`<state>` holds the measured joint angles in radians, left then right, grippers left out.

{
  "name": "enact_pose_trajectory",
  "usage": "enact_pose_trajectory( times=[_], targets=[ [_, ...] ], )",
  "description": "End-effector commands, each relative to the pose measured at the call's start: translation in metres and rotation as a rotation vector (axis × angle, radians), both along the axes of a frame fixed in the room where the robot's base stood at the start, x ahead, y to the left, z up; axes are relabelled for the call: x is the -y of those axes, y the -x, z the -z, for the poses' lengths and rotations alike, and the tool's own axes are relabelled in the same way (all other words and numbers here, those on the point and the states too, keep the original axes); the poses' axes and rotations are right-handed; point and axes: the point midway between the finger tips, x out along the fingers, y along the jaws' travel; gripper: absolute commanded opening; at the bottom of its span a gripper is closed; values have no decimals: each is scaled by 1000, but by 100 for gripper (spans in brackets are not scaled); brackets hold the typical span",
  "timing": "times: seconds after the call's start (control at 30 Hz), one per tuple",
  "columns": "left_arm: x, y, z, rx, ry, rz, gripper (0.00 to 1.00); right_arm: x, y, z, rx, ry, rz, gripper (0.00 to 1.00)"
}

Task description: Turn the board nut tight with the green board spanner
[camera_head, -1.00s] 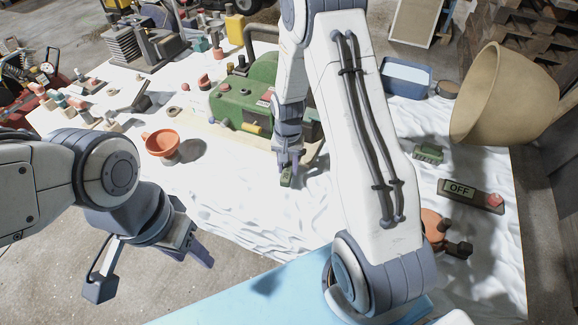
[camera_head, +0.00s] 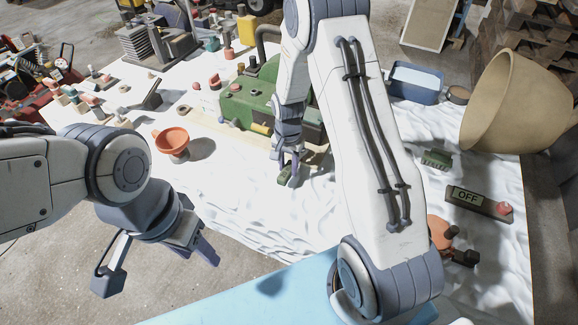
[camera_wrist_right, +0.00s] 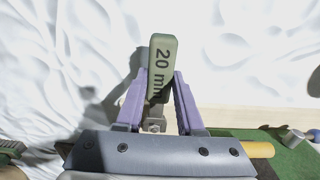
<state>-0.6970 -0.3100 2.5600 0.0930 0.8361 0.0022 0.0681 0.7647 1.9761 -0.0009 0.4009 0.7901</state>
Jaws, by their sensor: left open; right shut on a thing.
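My right gripper (camera_head: 289,163) is shut on a green bar marked "20 mm" (camera_wrist_right: 162,62), which looks like the green board spanner. In the right wrist view its purple fingers (camera_wrist_right: 158,108) grip the bar from both sides, and the bar sticks out past the fingertips over white cloth. In the head view the spanner (camera_head: 284,179) is a small green piece at the fingertips, in front of the green machine. My left gripper (camera_head: 158,262) is open and empty, off the table's front left edge. I cannot make out the board nut in either view.
A green machine (camera_head: 240,104) stands behind my right gripper. An orange funnel (camera_head: 172,141) is to its left. On the right are a blue tray (camera_head: 416,82), a big tan bowl (camera_head: 505,105), a green block (camera_head: 436,159) and an OFF switch box (camera_head: 484,203). White cloth in front is clear.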

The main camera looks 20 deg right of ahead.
Motion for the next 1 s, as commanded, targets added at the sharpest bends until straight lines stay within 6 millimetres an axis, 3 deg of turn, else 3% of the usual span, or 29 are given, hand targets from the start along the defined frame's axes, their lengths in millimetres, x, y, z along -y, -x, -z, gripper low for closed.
enact_pose_trajectory(
  times=[0.4, 1.0],
  targets=[
    [0, 0, -1, 0, 0, 0, 50, -10, -17, 0, 4, 0, 178, 0],
    [0, 0, -2, 0, 0, 0, 50, -15, -26, -1, 5, 0, 267, 0]
  ],
)
